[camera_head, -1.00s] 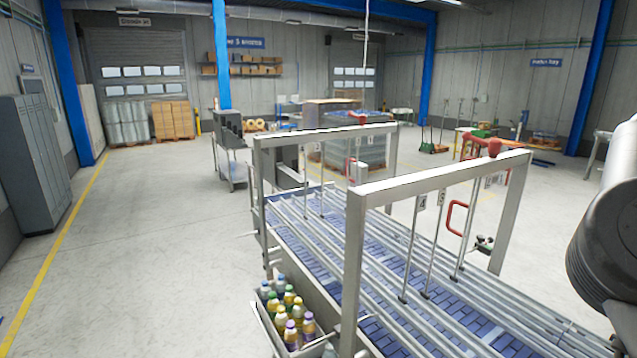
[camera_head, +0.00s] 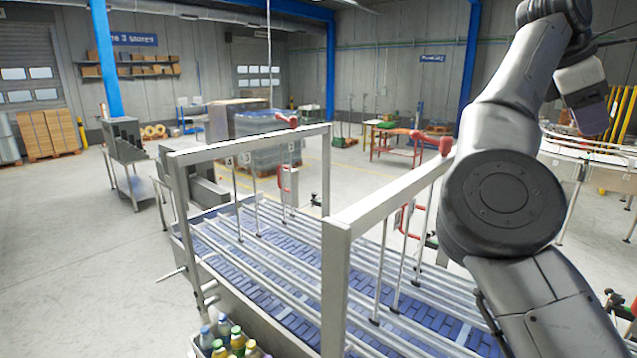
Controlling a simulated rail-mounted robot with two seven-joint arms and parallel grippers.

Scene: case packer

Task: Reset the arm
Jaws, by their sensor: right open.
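My right arm rises on the right side of the head view, bent at the elbow, with its wrist at the top right. My right gripper (camera_head: 588,112) hangs down from that wrist near the right edge, high in the picture. It is open, and I see nothing held in it. It is apart from the conveyor (camera_head: 290,285). My left gripper is not in view.
Metal frames (camera_head: 336,245) stand over the blue conveyor belt, close to my right arm. Bottles (camera_head: 237,341) with coloured caps sit in a bin at the lower edge. A curved-rail table (camera_head: 590,152) stands behind my gripper. Open floor (camera_head: 90,250) lies left.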

